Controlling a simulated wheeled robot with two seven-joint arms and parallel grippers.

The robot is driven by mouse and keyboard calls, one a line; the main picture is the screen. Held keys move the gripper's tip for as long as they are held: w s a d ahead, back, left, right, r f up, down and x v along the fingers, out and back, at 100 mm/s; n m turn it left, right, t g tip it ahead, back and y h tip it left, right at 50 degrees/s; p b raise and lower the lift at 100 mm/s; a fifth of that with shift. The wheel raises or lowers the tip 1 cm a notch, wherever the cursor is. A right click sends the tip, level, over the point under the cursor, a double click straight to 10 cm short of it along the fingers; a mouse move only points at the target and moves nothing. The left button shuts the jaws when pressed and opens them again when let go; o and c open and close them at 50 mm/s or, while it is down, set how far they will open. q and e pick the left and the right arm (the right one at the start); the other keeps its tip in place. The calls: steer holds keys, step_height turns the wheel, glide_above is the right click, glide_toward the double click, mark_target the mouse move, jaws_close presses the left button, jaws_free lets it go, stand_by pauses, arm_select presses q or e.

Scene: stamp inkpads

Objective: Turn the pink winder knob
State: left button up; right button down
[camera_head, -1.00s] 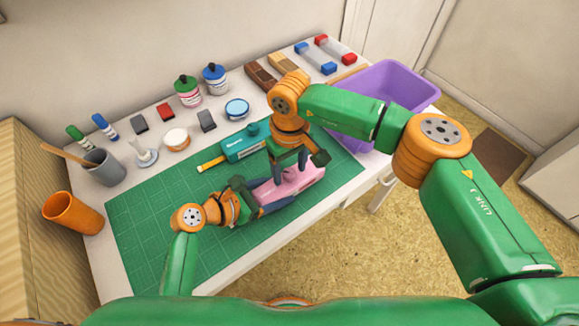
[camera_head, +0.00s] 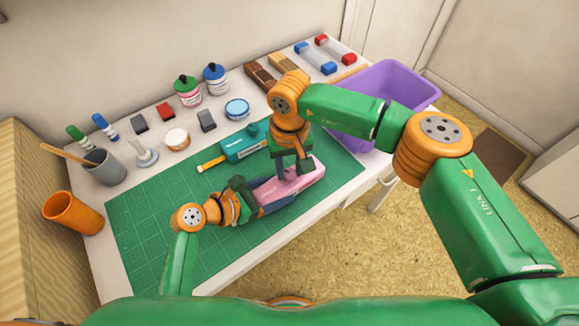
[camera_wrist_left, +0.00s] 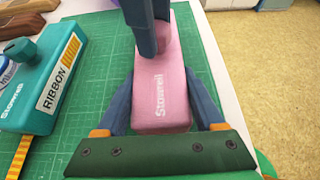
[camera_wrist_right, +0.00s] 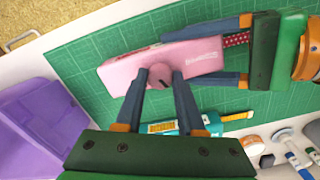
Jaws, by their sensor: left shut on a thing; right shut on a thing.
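The pink winder (camera_head: 310,178) lies on the green cutting mat (camera_head: 150,235); it also shows in the left wrist view (camera_wrist_left: 160,100). My left gripper (camera_head: 268,192) is shut on the sides of its body, one finger along each long side. The round pink knob (camera_wrist_right: 160,77) is on the winder's top face and has a dark mark. My right gripper (camera_wrist_right: 162,72) reaches down from above and is shut on the knob, with a fingertip on either side. In the head view the knob is mostly hidden by the right fingers.
A teal ribbon box (camera_head: 245,145) with a yellow strip lies close behind the winder. A purple bin (camera_head: 425,98) stands at the right. Ink bottles, pads and cups line the back and left. The mat's front left is clear.

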steer(key=m, duration=0.4)
steer(key=shift+m, duration=0.3)
steer(key=m, duration=0.5)
steer(key=shift+m, duration=0.3)
steer(key=m, duration=2.5)
steer(key=shift+m, duration=2.3)
